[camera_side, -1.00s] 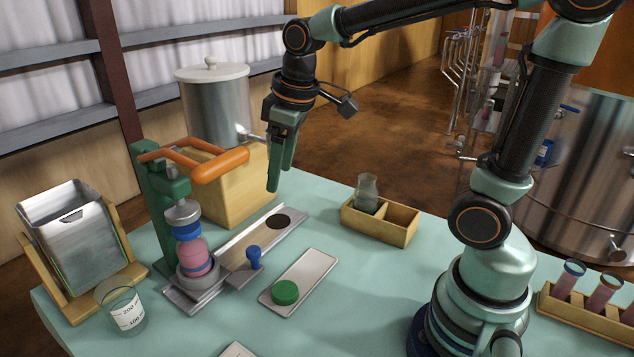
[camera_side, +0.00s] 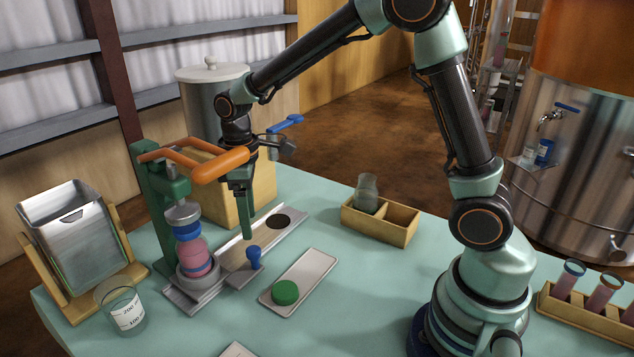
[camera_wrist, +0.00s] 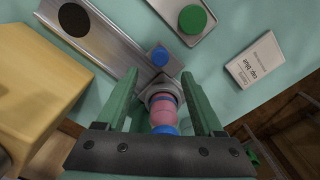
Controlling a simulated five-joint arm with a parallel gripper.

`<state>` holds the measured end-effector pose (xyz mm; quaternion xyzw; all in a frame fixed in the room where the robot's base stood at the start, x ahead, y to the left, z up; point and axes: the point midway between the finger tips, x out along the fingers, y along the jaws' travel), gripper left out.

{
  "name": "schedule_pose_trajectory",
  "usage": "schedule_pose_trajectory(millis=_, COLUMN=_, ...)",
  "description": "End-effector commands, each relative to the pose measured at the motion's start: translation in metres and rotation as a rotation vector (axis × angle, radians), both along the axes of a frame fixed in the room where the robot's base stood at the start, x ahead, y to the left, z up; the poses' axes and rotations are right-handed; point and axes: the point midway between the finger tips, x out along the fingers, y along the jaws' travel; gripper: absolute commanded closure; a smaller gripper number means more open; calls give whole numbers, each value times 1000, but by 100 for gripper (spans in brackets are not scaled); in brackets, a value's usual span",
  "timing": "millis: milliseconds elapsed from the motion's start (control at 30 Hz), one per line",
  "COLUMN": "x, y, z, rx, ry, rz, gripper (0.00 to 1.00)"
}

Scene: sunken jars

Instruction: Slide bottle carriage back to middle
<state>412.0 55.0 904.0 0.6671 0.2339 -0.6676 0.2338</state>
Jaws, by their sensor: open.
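The carriage (camera_side: 198,282) is a grey holder at the near left end of a metal rail (camera_side: 285,230). A pink bottle (camera_side: 192,256) with blue bands stands in it, below the green press with orange handles (camera_side: 215,163). A blue knob (camera_side: 253,253) stands up from the carriage's plate on the rail. My gripper (camera_side: 247,236) is open and points down, above the rail and close to the blue knob. In the wrist view the knob (camera_wrist: 160,57) lies just beyond the space between my open fingers (camera_wrist: 161,88), and the bottle (camera_wrist: 163,115) shows between them.
A beaker (camera_side: 122,306) sits at the front left.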

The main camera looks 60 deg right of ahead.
Motion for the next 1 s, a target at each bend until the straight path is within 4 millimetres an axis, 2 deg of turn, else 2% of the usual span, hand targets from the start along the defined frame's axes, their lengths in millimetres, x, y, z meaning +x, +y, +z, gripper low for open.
schedule_pose_trajectory(millis=33, x=-1, y=0, z=-12, rx=-1, ry=6, rz=-1, gripper=31)
schedule_pose_trajectory(millis=200, x=-1, y=0, z=-42, rx=0, ry=5, rz=-1, gripper=31)
schedule_pose_trajectory(millis=400, x=-1, y=0, z=-66, rx=0, ry=2, rz=-1, gripper=31)
schedule_pose_trajectory(millis=800, x=0, y=0, z=-73, rx=1, ry=-1, rz=-1, gripper=31)
schedule_pose_trajectory(millis=833, x=0, y=0, z=-73, rx=1, ry=-1, rz=-1, gripper=35)
schedule_pose_trajectory(millis=867, x=0, y=0, z=-73, rx=1, ry=-1, rz=-1, gripper=46)
schedule_pose_trajectory(millis=1000, x=0, y=0, z=-73, rx=1, ry=-1, rz=-1, gripper=100)
